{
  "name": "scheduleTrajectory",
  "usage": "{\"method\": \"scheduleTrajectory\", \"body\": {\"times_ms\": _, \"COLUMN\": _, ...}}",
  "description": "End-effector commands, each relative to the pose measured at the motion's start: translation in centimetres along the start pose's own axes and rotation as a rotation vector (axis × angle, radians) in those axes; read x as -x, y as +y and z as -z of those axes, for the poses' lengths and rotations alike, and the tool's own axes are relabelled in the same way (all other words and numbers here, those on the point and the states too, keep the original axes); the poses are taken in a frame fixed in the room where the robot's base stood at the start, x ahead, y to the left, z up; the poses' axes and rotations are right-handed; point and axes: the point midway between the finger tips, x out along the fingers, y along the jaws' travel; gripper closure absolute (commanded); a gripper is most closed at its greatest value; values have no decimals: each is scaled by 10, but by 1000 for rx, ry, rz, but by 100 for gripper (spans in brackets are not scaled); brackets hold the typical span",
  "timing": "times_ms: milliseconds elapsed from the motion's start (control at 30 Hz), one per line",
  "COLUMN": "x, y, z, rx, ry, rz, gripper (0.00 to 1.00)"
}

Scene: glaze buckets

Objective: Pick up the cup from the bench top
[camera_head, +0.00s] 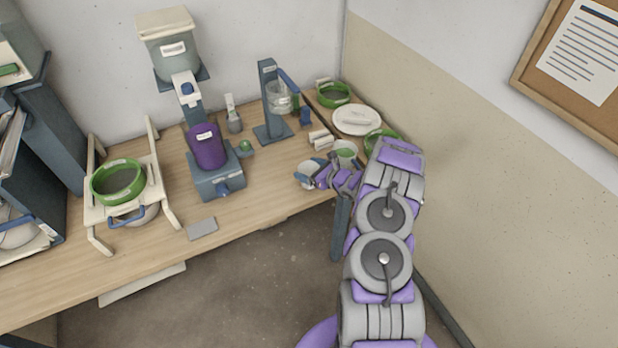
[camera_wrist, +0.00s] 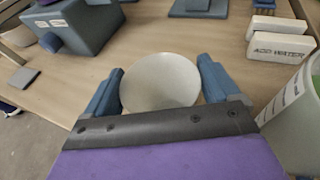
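The cup (camera_head: 308,172) is small and whitish and stands near the bench's front right edge. In the wrist view it shows as a pale round shape (camera_wrist: 160,82) between the two blue fingers of my gripper (camera_wrist: 160,90). One finger is close along each side of it. I cannot tell whether the fingers press on it or leave a small gap. In the head view my gripper (camera_head: 328,175) reaches in from the right, right at the cup, and its tips are small and partly hidden. The bench top (camera_head: 260,205) is light wood.
A white container with green inside (camera_head: 345,150) stands close behind my gripper, and at the right in the wrist view (camera_wrist: 293,120). White blocks (camera_wrist: 280,43), one labelled "ADD WATER", lie behind the cup. A blue stand with a purple container (camera_head: 207,147) is left. The wall is right.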

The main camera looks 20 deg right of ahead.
Motion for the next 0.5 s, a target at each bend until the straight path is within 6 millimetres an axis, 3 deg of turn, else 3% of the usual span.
{"method": "scheduleTrajectory", "body": {"times_ms": 367, "x": 0, "y": 0, "z": 0, "rx": 0, "ry": 0, "rz": 0, "gripper": 48}}
{"method": "scheduleTrajectory", "body": {"times_ms": 500, "x": 0, "y": 0, "z": 0, "rx": 0, "ry": 0, "rz": 0, "gripper": 50}}
